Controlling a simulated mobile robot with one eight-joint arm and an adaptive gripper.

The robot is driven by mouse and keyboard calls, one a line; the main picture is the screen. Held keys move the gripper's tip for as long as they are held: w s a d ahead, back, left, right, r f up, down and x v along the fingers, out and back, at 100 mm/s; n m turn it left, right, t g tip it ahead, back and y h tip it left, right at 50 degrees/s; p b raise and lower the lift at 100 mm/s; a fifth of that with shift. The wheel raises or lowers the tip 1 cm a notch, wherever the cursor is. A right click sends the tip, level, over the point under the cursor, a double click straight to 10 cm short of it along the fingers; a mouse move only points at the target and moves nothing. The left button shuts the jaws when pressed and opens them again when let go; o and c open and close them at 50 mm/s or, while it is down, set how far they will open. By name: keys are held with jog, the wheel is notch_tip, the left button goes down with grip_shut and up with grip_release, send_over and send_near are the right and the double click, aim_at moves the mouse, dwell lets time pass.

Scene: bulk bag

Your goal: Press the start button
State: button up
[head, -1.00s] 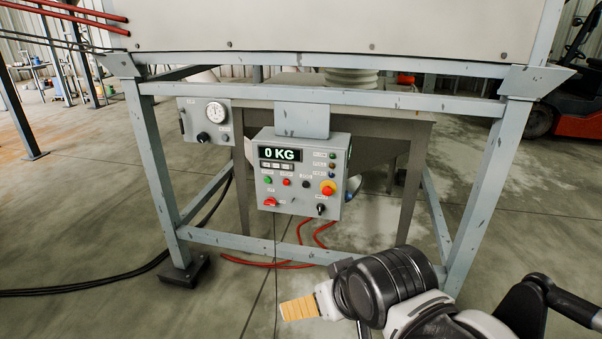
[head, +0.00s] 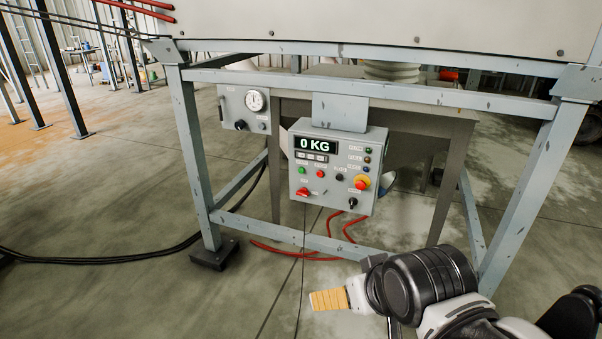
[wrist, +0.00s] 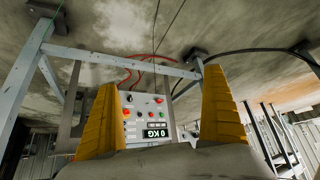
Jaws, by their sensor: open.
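A grey control box (head: 335,195) with a "0 KG" display hangs from the frame in the middle of the head view. A small green button (head: 302,170) is at its left, below the display; its label is too small to read. A red button (head: 320,173) is just right of it. My gripper (head: 329,299) is in front of and below the box, apart from it. In the wrist view, the yellow fingers of my gripper (wrist: 160,82) are wide apart and empty. The control box (wrist: 146,122) appears upside down between them.
A yellow-ringed red knob (head: 362,182), a red switch (head: 303,192) and a black knob (head: 352,203) share the panel. A gauge box (head: 244,110) is to its left. A frame crossbar (head: 290,236) runs below the panel. Red hoses (head: 285,252) lie on the floor behind.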

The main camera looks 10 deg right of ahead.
grip_shut()
dwell(1.3)
